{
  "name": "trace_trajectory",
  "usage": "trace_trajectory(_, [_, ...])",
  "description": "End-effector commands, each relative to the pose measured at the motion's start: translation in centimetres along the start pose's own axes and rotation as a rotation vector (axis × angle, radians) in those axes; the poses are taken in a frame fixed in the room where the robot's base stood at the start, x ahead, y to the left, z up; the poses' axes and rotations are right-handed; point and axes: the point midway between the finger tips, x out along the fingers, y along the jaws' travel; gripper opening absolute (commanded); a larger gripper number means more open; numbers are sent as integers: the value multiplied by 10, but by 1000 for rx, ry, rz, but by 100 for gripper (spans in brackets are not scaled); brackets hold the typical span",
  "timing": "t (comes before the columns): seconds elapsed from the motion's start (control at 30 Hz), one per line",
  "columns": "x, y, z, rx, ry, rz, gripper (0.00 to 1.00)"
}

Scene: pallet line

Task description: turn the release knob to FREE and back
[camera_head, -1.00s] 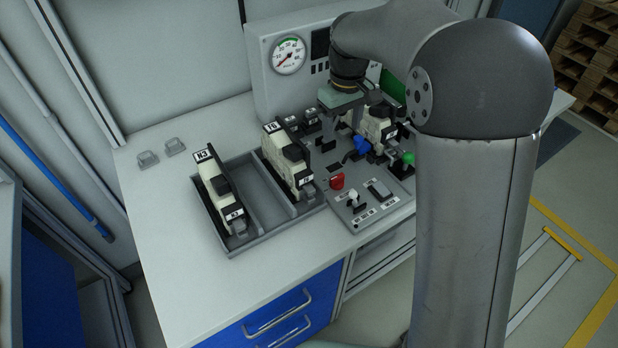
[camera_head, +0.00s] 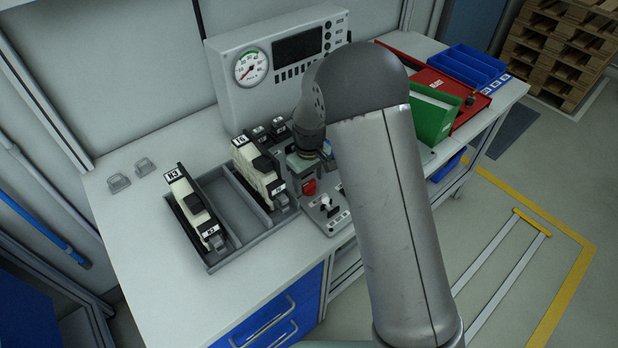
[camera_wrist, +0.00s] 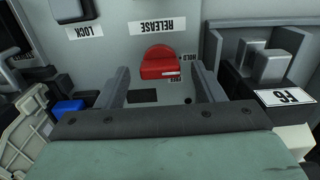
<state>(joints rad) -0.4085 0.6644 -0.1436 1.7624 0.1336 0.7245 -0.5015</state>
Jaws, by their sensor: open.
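The red release knob (camera_wrist: 160,62) shows in the wrist view, under an upside-down RELEASE label (camera_wrist: 157,26). Small HOLD and FREE marks are beside it; its exact setting I cannot tell. My gripper (camera_wrist: 159,72) is open, with one finger at each side of the knob's near part. Whether they touch it I cannot tell. In the head view the red knob (camera_head: 309,187) shows just below my gripper's green-grey body (camera_head: 304,163); the fingertips are hard to make out there.
A two-bay grey tray (camera_head: 236,252) with labelled cream-and-black units stands left of the knob. A gauge box (camera_head: 230,92) is behind. A LOCK label (camera_wrist: 85,32) is near the knob. A green bin (camera_head: 433,118) and blue bin (camera_head: 466,66) stand to the right.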

Motion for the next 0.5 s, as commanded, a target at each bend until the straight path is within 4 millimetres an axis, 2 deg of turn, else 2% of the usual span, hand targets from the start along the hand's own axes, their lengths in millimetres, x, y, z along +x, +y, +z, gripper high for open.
trace_trajectory(0.13, [7,0,0,0,0,0,62])
trace_trajectory(0.37, [8,0,0,0,0,0,62])
trace_trajectory(0.4, [8,0,0,0,0,0,59])
trace_trajectory(0.5, [8,0,0,0,1,0,31])
